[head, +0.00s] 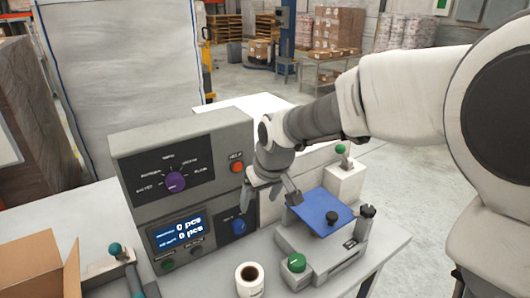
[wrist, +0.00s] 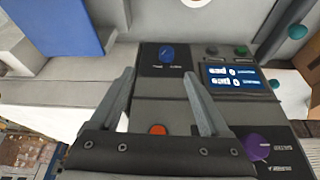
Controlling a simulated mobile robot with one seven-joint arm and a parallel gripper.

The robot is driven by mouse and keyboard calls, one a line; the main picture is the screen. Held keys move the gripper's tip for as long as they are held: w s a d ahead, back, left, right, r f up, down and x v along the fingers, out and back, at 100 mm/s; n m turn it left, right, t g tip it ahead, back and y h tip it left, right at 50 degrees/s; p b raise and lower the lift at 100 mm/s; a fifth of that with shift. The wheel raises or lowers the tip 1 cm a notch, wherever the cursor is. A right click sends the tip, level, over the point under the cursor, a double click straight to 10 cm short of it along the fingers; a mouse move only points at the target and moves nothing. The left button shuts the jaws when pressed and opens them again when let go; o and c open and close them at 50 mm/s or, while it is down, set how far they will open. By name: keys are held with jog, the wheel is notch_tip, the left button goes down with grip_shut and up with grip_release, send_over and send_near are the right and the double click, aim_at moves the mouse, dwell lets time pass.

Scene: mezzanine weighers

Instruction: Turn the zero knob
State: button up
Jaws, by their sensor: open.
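A grey control box (head: 128,153) stands on the bench with a blue knob (head: 238,226) at its lower right, beside the display. The blue knob also shows in the wrist view (wrist: 167,53), ahead of the fingertips. A larger purple knob (head: 175,182) sits higher on the panel with labels around it. The small labels are too blurred to tell which knob is the zero knob. My gripper (head: 270,193) is open and empty, close in front of the box's right side. In the wrist view, my gripper (wrist: 159,73) has its fingers apart, touching no knob.
A scale with a blue plate (head: 318,212) and a green knob (head: 297,262) stands right of the box. A red button (head: 237,167) is on the upper panel.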

jog(key=w+a+f, duration=0.1)
jog(key=a, duration=0.1)
jog(key=b, duration=0.2)
send_near(241, 227)
jog(key=shift+n, duration=0.3)
jog(key=x, duration=0.9)
jog(key=shift+a+f, duration=0.15)
jog(key=shift+f, duration=0.1)
grip_shut()
